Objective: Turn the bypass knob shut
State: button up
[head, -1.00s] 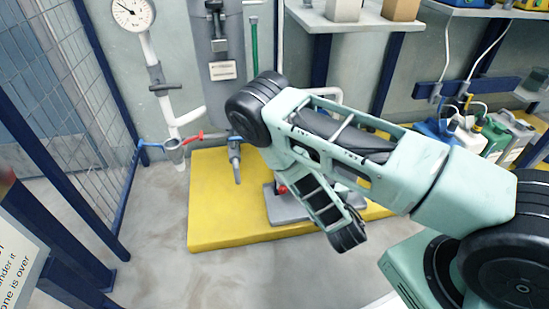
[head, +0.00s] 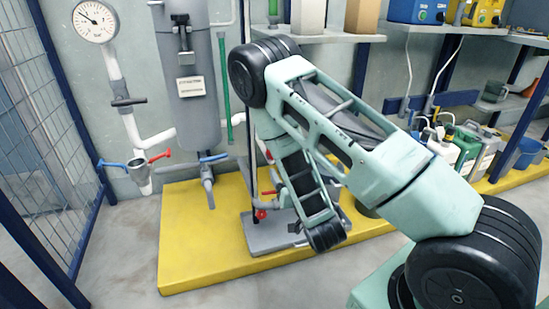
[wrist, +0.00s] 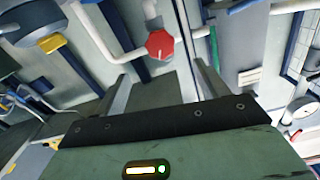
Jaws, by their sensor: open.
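A red faceted knob (wrist: 159,44) on a white pipe shows in the wrist view, beyond my fingertips and roughly between them. In the head view a small red knob (head: 261,214) sits low beside my forearm, above a grey base plate; it appears to be the same one. No label on it is readable. My gripper (wrist: 160,72) is open, with its two grey fingers apart and nothing between them. The knob looks clear of both fingers. In the head view my fingers are hidden behind the arm.
The grey base plate (head: 270,238) stands on a yellow platform (head: 190,265). To the left are a blue lever (head: 112,164), a red lever (head: 160,155) and a pressure gauge (head: 95,21). Jugs (head: 466,150) stand at the right. A mesh fence (head: 40,130) borders the left.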

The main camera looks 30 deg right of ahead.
jog(key=b+x, duration=1.1)
jog(key=x, duration=0.2)
jog(key=shift+w+d+b, duration=0.1)
jog(key=shift+w+b, duration=0.2)
